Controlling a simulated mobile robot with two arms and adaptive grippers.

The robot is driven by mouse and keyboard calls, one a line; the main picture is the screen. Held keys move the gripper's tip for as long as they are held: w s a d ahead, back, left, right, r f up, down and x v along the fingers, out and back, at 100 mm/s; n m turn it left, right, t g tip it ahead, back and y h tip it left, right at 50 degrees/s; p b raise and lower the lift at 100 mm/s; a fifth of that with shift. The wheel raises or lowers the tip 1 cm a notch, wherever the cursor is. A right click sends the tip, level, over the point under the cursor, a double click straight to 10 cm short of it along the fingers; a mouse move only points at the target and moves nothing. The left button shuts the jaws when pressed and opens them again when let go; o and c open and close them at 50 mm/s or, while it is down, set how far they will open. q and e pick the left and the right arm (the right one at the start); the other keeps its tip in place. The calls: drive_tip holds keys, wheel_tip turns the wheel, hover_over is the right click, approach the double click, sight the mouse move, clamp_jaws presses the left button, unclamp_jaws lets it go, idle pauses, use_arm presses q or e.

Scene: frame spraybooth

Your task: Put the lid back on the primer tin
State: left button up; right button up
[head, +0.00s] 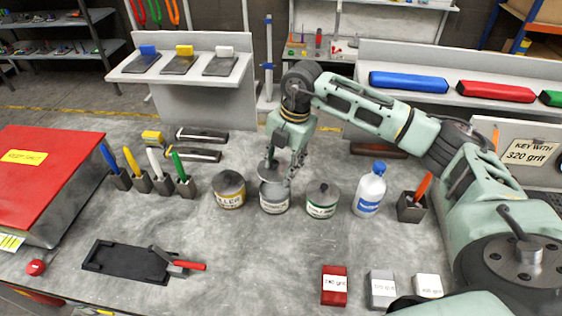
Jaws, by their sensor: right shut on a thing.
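The primer tin (274,204) is a short grey tin with a pale label. It stands upright on the grey bench between two lidded tins. My right gripper (277,172) points down directly over the tin, shut on the grey lid (268,173). The lid is at the tin's mouth or just above it; I cannot tell whether they touch. The fingers partly hide the lid and the tin's rim. My left gripper is not in view.
A filler tin (229,194) stands close on the left, a green-labelled tin (321,204) close on the right. A white bottle (369,193) stands further right. Holders with coloured tools (162,184) stand left. The bench in front of the tins is mostly clear.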

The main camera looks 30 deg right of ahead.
drive_tip(key=shift+f+b, duration=2.15)
drive_tip(key=shift+f, duration=1)
drive_tip(key=shift+f, duration=0.15)
drive_tip(key=o, duration=1.1)
drive_tip(key=o, duration=0.5)
